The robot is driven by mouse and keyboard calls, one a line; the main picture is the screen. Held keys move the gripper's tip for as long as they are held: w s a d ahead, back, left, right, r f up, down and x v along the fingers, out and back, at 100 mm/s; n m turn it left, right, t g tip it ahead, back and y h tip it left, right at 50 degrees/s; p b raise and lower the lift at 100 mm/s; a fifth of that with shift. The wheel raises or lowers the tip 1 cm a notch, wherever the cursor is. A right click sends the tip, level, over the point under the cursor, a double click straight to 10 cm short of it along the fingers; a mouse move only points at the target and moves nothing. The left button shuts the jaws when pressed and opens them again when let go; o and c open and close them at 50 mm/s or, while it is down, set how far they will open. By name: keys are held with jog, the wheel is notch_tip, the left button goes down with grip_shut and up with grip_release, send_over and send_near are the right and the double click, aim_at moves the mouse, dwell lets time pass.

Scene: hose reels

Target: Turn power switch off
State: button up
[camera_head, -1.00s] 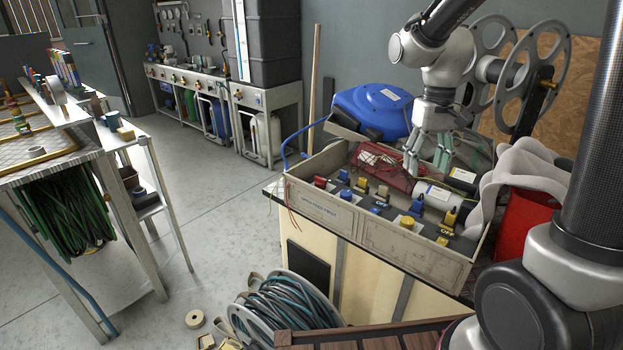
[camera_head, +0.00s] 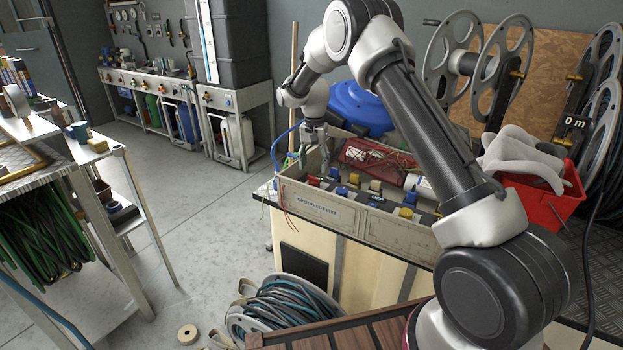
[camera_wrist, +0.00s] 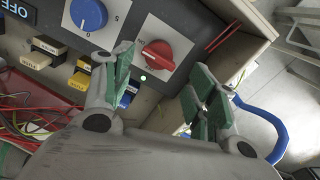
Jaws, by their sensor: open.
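In the wrist view a red rotary knob (camera_wrist: 165,54) sits on a dark grey panel, with a small lit green-white lamp (camera_wrist: 143,78) beside it. A blue rotary knob (camera_wrist: 88,14) is to its left, and an OFF label (camera_wrist: 18,9) is at the far left. Which control is the power switch I cannot tell. My gripper (camera_wrist: 160,72) is open and empty, its green-padded fingers apart below the red knob. In the head view my gripper (camera_head: 314,138) hangs at the left end of the control box (camera_head: 315,207), above its row of switches.
Yellow, white and blue push blocks (camera_wrist: 80,82) and loose red wires (camera_wrist: 28,122) lie near the knobs. A blue hose reel (camera_head: 360,108) stands behind the box. A red bin (camera_head: 545,200) is at the right. Open floor lies left of the bench.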

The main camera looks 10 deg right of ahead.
aim_at(314, 178)
notch_tip(314, 178, down, 6)
jog(key=shift+d+f, duration=0.1)
jog(key=c, duration=0.8)
